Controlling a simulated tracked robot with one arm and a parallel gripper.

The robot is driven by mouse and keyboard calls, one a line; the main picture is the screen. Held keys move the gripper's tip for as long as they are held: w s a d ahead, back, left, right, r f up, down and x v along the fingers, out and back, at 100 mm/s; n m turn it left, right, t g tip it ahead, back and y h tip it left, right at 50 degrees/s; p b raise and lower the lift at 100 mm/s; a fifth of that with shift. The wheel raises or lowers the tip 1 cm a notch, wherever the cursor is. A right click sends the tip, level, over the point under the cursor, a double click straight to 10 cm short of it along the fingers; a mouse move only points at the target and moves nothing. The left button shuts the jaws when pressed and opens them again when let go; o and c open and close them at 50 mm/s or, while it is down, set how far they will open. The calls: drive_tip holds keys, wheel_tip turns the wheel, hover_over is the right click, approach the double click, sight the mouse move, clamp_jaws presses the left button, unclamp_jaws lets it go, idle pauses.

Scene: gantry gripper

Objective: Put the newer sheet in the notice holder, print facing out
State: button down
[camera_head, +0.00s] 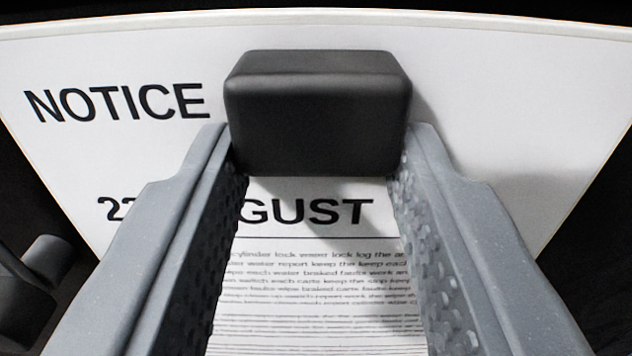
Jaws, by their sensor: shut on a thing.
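A white sheet (520,120) fills most of the view, its print facing my camera. It reads "NOTICE" at upper left, with a date line below that starts with 2 and ends in "GUST". My finger hides the middle of the date, and the digit after the 2 is only partly visible. Small text lines run lower down between my fingers. A black rounded block (318,120) stands in front of the sheet near its top edge. My gripper (318,155) is shut on this block, one finger on each side. The notice holder and any other sheet cannot be made out.
A dark grey rounded part (48,262) shows at the lower left, beside the sheet's edge; I cannot tell what it belongs to. Beyond the sheet's edges the view is almost black, so free room there cannot be judged.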

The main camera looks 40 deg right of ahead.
drive_tip(key=shift+f+b, duration=0.65)
drive_tip(key=shift+f, duration=1.25)
drive_tip(key=c, duration=0.9)
unclamp_jaws()
drive_tip(key=shift+o, duration=0.2)
drive_tip(key=b, duration=0.6)
approach(317, 220)
drive_tip(key=v, duration=0.7)
drive_tip(key=shift+s+b, duration=0.1)
drive_tip(key=shift+b, duration=0.75)
drive_tip(key=shift+a+r, duration=0.1)
